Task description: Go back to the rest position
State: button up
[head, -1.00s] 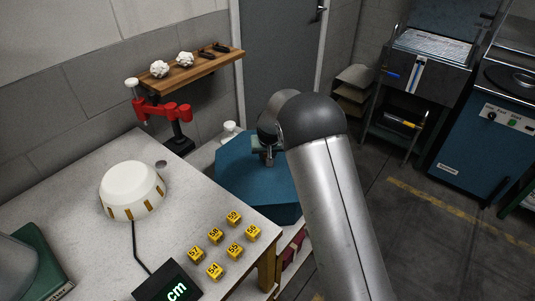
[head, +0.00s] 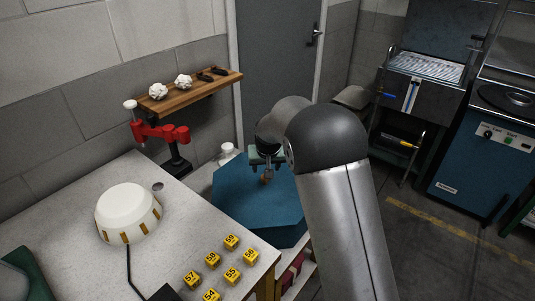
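My arm reaches up from the bottom right of the head view and bends over at a dark rounded joint. My gripper (head: 266,179) hangs beyond it, small and partly hidden by the arm. It is above or in front of the blue hexagonal top (head: 240,205); the gap between them cannot be judged. A small brownish part shows at its tip. Whether the fingers are apart, or hold anything, is too small to tell.
A pale worktable (head: 75,215) at left carries a white dome (head: 127,212) and several yellow numbered blocks (head: 232,241). A red clamp-like device (head: 160,133) stands behind, below a wooden shelf (head: 195,88). Blue machines (head: 485,150) stand at right, with open floor (head: 430,240) in front.

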jog(key=a+v, duration=0.1)
jog(key=v, duration=0.9)
jog(key=s+d+r+m+g, duration=0.1)
jog(key=s+d+r+g, duration=0.15)
jog(key=s+d, duration=1.05)
jog(key=s+d+f+g+p, duration=0.1)
jog(key=s+d, duration=0.1)
jog(key=s, duration=0.9)
jog(key=s+d+f, duration=0.1)
jog(key=s+d, duration=0.2)
jog(key=s, duration=0.8)
jog(key=shift+s+d+f+m+g+h+p, duration=0.2)
jog(key=shift+s+f+m+g+h+p, duration=0.1)
jog(key=shift+s+f+g+p, duration=0.1)
